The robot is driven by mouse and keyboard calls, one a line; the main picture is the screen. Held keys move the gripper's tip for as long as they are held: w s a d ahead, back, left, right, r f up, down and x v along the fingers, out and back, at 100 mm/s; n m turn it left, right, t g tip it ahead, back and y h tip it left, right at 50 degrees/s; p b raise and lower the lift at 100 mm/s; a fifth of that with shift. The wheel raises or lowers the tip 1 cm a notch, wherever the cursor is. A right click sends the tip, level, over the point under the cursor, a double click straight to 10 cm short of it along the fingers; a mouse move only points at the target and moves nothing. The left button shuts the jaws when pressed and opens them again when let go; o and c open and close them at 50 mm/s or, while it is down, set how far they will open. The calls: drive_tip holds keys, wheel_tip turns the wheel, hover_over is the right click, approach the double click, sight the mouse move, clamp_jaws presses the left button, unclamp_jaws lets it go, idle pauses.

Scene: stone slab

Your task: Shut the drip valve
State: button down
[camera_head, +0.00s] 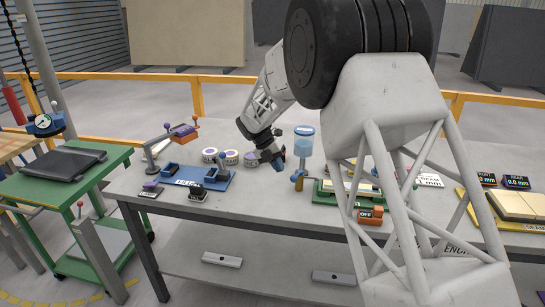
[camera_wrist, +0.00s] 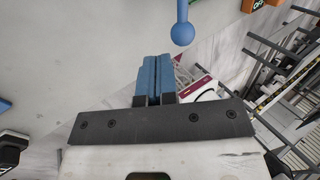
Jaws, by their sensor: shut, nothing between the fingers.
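The drip reservoir (camera_head: 303,141) is a clear cup with blue liquid and a pale blue lid, standing upright on the table. Below it is the drip valve (camera_head: 298,178), with blue parts and a brass-coloured lower end. In the wrist view a blue ball-ended lever (camera_wrist: 182,32), which looks like the valve's handle, lies just beyond my fingertips. The valve's exact setting cannot be told.
Left on the grey table (camera_head: 150,205) are a blue fixture (camera_head: 190,182), several round discs (camera_head: 231,157) and a small lever stand (camera_head: 150,155). Right of the valve are a green tray (camera_head: 325,198) and an orange OFF switch box (camera_head: 370,215). My own arm hides part of the right side.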

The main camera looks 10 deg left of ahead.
sight(293, 176)
drive_tip(key=shift+s+d+f, duration=0.1)
drive_tip(key=shift+d+f, duration=0.35)
drive_tip(key=shift+d, duration=0.3)
drive_tip(key=shift+d+f, duration=0.45)
drive_tip(key=shift+d, duration=0.25)
drive_tip(key=shift+d, duration=0.1)
drive_tip(key=shift+s+d, duration=0.5)
drive_tip(key=shift+d, duration=0.35)
drive_tip(key=shift+w+a, duration=0.1)
drive_tip(key=shift+a, duration=0.05)
drive_tip(key=shift+w+a, duration=0.4)
drive_tip(key=shift+a, duration=0.1)
drive_tip(key=shift+a+r, duration=0.1)
